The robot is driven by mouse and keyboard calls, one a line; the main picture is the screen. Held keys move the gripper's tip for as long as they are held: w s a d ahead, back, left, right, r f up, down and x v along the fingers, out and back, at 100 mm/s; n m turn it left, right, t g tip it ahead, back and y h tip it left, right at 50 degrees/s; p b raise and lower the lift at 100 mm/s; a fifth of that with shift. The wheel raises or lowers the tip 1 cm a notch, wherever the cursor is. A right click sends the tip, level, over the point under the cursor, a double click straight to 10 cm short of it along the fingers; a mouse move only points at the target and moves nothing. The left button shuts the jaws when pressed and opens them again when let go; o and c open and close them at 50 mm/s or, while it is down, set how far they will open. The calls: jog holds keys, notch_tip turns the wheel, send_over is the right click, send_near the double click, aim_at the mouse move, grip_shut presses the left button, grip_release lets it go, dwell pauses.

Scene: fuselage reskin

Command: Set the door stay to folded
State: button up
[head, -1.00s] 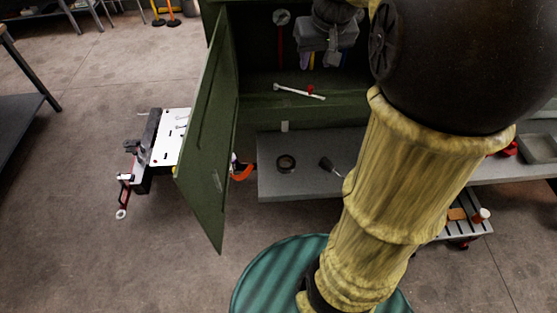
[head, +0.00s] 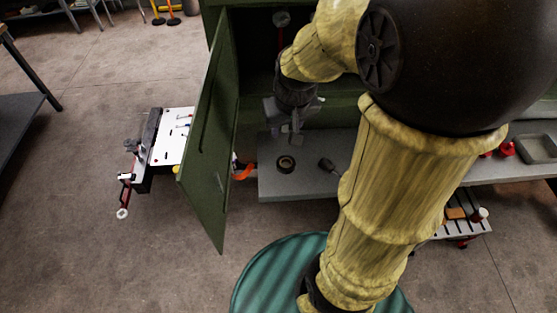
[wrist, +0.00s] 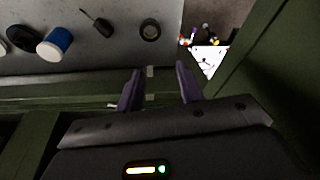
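The green cabinet door (head: 210,140) stands open at the left of the opening in the head view. The door stay, a white rod with a red part seen earlier inside the opening, is now hidden behind my arm and gripper in the head view. In the wrist view a small pale bit (wrist: 112,105) shows left of the fingers; I cannot tell if it is the stay. My gripper (head: 286,135) is at the lower front edge of the opening. In the wrist view its two purple-grey fingers (wrist: 158,85) are apart with nothing clearly between them.
A grey shelf (head: 300,188) below the opening holds a black tape roll (head: 286,164) and a dark brush-like tool (head: 327,164). A blue-and-white can (wrist: 55,45) shows in the wrist view. A white-topped cart (head: 172,135) stands beyond the door.

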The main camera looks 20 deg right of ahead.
jog(key=s+a+f, duration=0.4)
jog(key=s, duration=0.2)
jog(key=shift+f+n+g, duration=0.3)
jog(key=shift+n, duration=0.1)
